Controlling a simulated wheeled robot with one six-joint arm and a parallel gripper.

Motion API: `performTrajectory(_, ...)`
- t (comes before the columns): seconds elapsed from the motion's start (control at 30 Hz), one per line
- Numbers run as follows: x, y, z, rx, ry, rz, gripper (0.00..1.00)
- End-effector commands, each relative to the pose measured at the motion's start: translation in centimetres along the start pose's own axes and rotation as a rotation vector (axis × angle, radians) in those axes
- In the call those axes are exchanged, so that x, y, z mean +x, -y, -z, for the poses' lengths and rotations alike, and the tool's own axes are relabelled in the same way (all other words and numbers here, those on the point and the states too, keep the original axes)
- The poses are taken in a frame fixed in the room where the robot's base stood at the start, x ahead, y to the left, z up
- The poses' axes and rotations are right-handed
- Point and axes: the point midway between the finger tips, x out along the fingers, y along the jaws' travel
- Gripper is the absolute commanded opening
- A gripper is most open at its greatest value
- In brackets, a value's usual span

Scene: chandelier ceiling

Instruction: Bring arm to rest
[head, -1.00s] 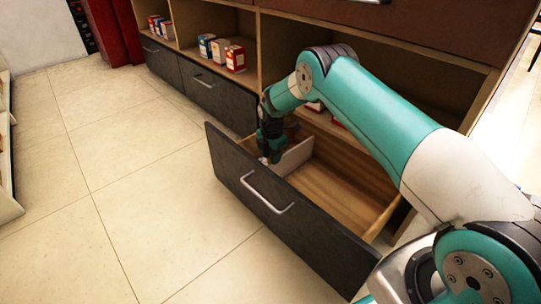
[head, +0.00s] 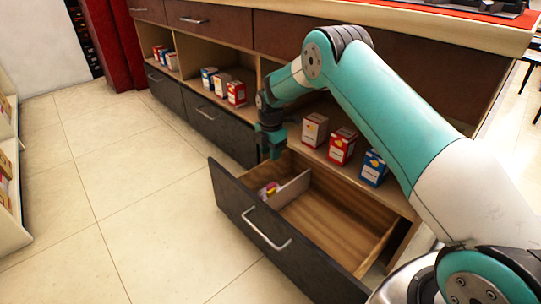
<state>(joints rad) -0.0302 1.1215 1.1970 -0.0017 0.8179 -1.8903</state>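My arm is teal and white and reaches in from the lower right of the head view. My gripper (head: 272,153) points down above the left end of the open drawer (head: 252,222), clear of it. It is dark and small here, and I cannot tell whether its fingers are apart; nothing shows in it. A small pink and yellow item (head: 268,190) lies in the drawer's left compartment, beside a light divider (head: 290,190). The drawer's right compartment shows a bare wooden floor.
On the shelf above the drawer stand a white-and-orange box (head: 314,130), a red box (head: 341,146) and a blue box (head: 373,168). More boxes (head: 236,93) stand in shelf bays further left. Closed drawers (head: 212,118) adjoin. The tiled floor (head: 110,190) at left is clear.

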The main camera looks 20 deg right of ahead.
Motion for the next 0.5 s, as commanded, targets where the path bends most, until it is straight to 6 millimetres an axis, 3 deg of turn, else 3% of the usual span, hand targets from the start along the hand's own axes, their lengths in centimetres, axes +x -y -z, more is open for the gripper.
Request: performTrajectory(0.5,-0.70,0.03,0.24,0.011,-0.002,-0.003,0.38)
